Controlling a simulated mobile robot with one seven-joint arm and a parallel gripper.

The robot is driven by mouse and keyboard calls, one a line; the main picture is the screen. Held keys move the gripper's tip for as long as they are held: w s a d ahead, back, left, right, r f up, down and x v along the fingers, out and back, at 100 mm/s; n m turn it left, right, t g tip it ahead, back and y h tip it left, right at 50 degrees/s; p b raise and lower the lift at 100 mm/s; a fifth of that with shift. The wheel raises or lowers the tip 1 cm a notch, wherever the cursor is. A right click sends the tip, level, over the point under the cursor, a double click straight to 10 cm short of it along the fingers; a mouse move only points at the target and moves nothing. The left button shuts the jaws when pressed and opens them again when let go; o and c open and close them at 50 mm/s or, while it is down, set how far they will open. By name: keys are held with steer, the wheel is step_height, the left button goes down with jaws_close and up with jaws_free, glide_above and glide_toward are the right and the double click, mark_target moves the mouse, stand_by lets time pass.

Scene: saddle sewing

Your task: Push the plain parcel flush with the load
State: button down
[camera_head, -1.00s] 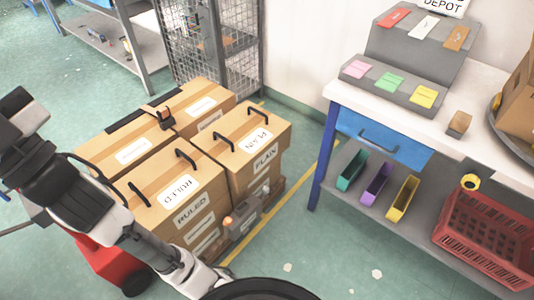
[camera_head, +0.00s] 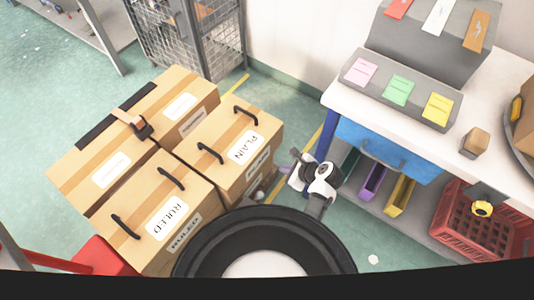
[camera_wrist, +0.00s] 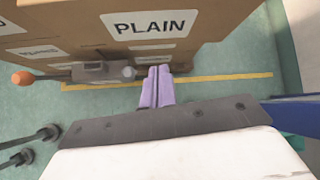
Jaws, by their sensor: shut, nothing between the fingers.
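The plain parcel (camera_head: 226,133) is a brown box with two black handles and PLAIN labels. It sits in the load beside the ruled parcel (camera_head: 138,208) and the strapped boxes (camera_head: 95,153). I cannot tell how far its front face stands from flush. My gripper (camera_head: 287,169) is in front of that face, on the bench side. In the wrist view, its lilac fingers (camera_wrist: 158,73) are shut and empty, pointing at the PLAIN-labelled face (camera_wrist: 222,18). I cannot tell whether they touch it. My arm hides part of the load's lower front.
A grey fitting with an orange knob (camera_wrist: 22,78) sits low by the load. The white-topped bench (camera_head: 345,98) stands close on the right, with coloured bins and a red crate (camera_head: 462,222) below. A wire cage (camera_head: 180,45) stands behind. Open floor lies left.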

steer(key=w+a+f+m, duration=0.1)
steer(key=w+a+f, duration=0.2)
steer(key=a+f, duration=0.4)
steer(key=shift+w+a+f+m+g+y+p, duration=0.3)
steer(key=shift+w+a+f+m+p, duration=0.1)
steer(key=shift+f, duration=0.55)
steer(key=w+a+p, duration=0.1)
steer(key=a, duration=0.1)
steer(key=w+a, duration=0.2)
steer(key=shift+p, duration=0.35)
steer(key=shift+s+d+r, duration=0.1)
steer(key=shift+s+d, duration=0.05)
